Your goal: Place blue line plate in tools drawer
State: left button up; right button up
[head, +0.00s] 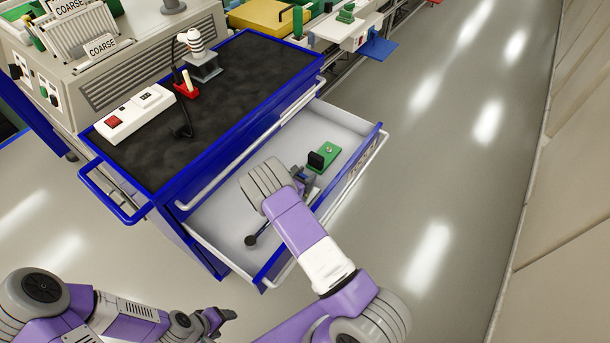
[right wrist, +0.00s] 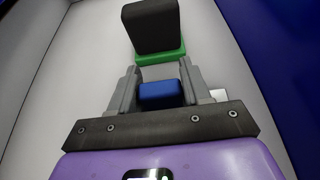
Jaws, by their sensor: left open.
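The blue-framed cart's tools drawer (head: 215,215) is pulled open, with a pale interior. My right gripper (head: 306,178) is inside it, pointing down. In the right wrist view, a blue block (right wrist: 160,96), which looks like part of the blue line plate, fills the gap between the fingers of my right gripper (right wrist: 160,78). The rest of the plate is hidden by the gripper. I cannot tell whether it touches the drawer floor. My left gripper (head: 219,315) is open and empty, low over the floor outside the cart.
A green plate with a black block (head: 329,154) lies just beyond my right gripper; the block also shows in the right wrist view (right wrist: 152,27). A black-knobbed item (head: 251,240) lies at the drawer's near end. The cart's dark top (head: 240,70) holds several items. Floor to the right is clear.

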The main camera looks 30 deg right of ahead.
jog(key=o, duration=0.4)
jog(key=shift+r, duration=0.2)
jog(key=p+v, duration=0.4)
jog(key=v, duration=0.8)
jog(key=shift+s, duration=0.1)
